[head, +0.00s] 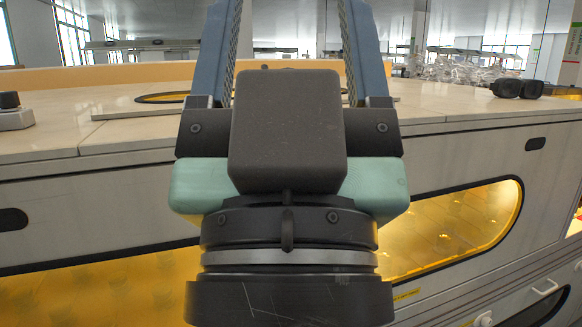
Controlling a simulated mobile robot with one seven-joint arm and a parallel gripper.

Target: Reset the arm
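My gripper (293,12) fills the middle of the head view, seen from behind and pointing up and away. Its two blue-grey fingers stand wide apart, and background shows between them. No object is visible between the fingers. The fingertips run to or past the top edge of the picture. The dark block and pale green body of the gripper hide the middle of the counter behind it.
A cream-topped cabinet (440,108) with amber windows spans the view behind my gripper. Dark goggles (518,88) lie on its top at the right. A small black-and-white device (14,112) stands at the left edge. Much of the top between is bare.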

